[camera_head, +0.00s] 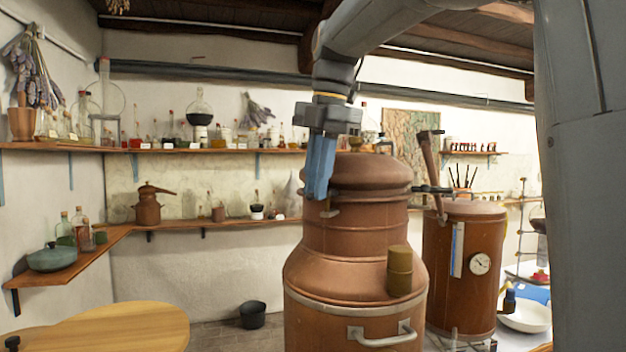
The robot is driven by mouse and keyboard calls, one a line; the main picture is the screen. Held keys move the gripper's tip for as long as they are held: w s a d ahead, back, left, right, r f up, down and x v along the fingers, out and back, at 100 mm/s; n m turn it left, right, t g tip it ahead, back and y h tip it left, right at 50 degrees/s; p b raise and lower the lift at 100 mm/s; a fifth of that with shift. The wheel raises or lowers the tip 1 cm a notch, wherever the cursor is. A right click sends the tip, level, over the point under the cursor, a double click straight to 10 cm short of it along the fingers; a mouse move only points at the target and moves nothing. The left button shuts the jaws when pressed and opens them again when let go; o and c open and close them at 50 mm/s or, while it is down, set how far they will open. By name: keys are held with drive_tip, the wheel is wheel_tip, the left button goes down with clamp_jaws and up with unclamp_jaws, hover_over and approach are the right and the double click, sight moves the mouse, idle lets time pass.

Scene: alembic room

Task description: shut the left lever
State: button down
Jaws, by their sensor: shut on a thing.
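The large copper still (350,235) stands in the middle of the view with its domed lid (368,172) on top. My gripper (321,196) hangs down at the left side of the lid with its blue fingers pointing down. The fingers are shut on the left lever (330,212), a small light metal piece showing just below the fingertips against the still's neck. Most of the lever is hidden by the fingers, so its exact angle cannot be told.
A copper drum (463,270) with a dial and a pipe stands to the right. An olive cylinder (399,271) and a metal handle (382,335) are on the still's front. A wooden table (110,325) is at lower left, and shelves (200,150) with glassware line the wall.

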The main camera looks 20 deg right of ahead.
drive_tip(key=shift+s+d+n, duration=0.25)
drive_tip(key=shift+d+n, duration=0.1)
drive_tip(key=shift+n, duration=0.75)
drive_tip(key=c, duration=1.8)
unclamp_jaws()
drive_tip(key=shift+s, duration=0.1)
drive_tip(key=shift+o, duration=0.2)
wheel_tip(320, 180, up, 8)
drive_tip(key=s+d+b, duration=0.1)
drive_tip(key=b, duration=0.1)
drive_tip(key=shift+f, duration=0.15)
drive_tip(key=shift+d, duration=0.15)
